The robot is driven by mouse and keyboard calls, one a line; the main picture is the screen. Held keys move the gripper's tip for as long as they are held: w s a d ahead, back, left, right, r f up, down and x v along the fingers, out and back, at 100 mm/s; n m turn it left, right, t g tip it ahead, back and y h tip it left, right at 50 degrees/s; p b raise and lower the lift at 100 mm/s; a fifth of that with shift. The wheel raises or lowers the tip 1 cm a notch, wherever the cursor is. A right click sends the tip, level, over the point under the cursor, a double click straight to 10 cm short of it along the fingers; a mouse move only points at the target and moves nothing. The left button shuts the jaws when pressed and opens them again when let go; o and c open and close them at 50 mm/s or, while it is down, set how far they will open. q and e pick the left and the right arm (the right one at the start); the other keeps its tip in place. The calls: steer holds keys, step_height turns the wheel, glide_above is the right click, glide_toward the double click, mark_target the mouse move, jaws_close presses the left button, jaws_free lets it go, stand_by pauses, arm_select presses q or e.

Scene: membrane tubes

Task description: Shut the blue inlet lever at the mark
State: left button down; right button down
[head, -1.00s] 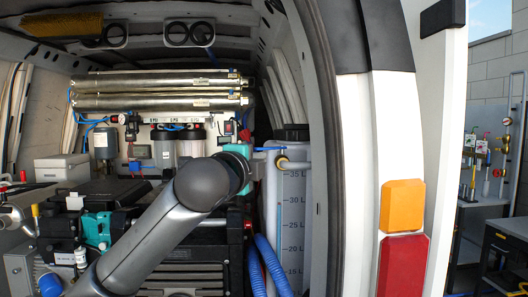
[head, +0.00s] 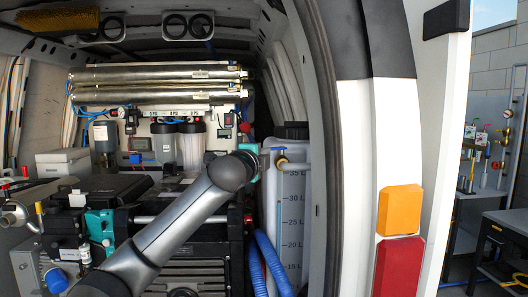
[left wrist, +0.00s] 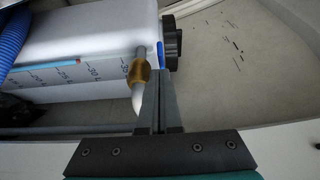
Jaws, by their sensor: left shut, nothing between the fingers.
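The blue inlet lever (head: 280,152) sits on a brass valve (head: 283,161) at the upper front of the white tank. In the head view it looks short and roughly upright. In the left wrist view the lever (left wrist: 161,54) is just beyond the fingertips, close beside the brass valve (left wrist: 139,72). My left gripper (head: 266,162) is shut and empty, just left of the valve. Its fingers (left wrist: 159,82) point at the lever and look very near it; I cannot tell whether they touch. I cannot make out the mark. My right gripper is not in view.
The white tank (head: 293,215) has a black cap (head: 291,131) close to the valve. A blue ribbed hose (head: 272,262) hangs lower left of the tank. Steel membrane tubes (head: 158,85) lie behind.

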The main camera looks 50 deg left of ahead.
arm_select(q)
steer(key=shift+a, duration=0.15)
steer(key=a+p, duration=0.2)
steer(key=a, duration=0.1)
steer(key=shift+a+r, duration=0.1)
steer(key=shift+a, duration=0.1)
stand_by(0.4)
